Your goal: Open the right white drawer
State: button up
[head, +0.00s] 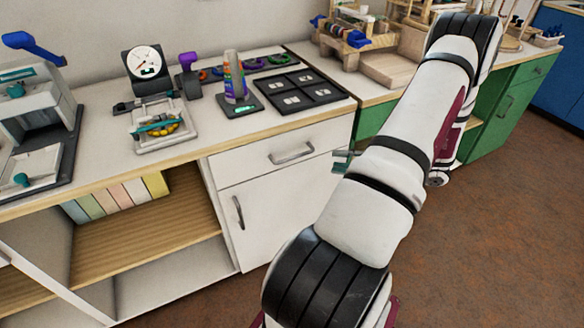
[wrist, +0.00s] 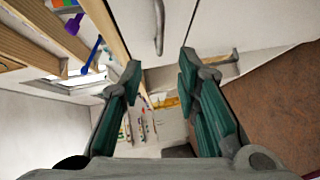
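The right white drawer (head: 270,158) is shut, flush under the countertop, with a grey bar handle (head: 292,153). In the wrist view the drawer front (wrist: 180,22) is ahead, and its handle (wrist: 158,28) lies beyond and between the fingertips, apart from them. My gripper (wrist: 160,65) is open and empty, with its teal fingers spread either side of the handle's line. In the head view only a bit of my gripper (head: 343,158) shows, right of the handle; my arm hides the rest.
A white cupboard door (head: 270,215) with its own handle (head: 238,212) is below the drawer. Open shelves (head: 150,235) are to the left. A black tray (head: 300,90) and a colourful cone (head: 235,80) stand on the counter above. Brown floor (head: 480,250) is clear at right.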

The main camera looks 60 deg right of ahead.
aim_at(295, 158)
jog(key=b+x, duration=0.2)
jog(key=x, duration=1.1)
jog(key=shift+w+a+f, duration=0.1)
jog(key=shift+w+f, duration=0.05)
jog(key=shift+w, duration=0.2)
grip_shut()
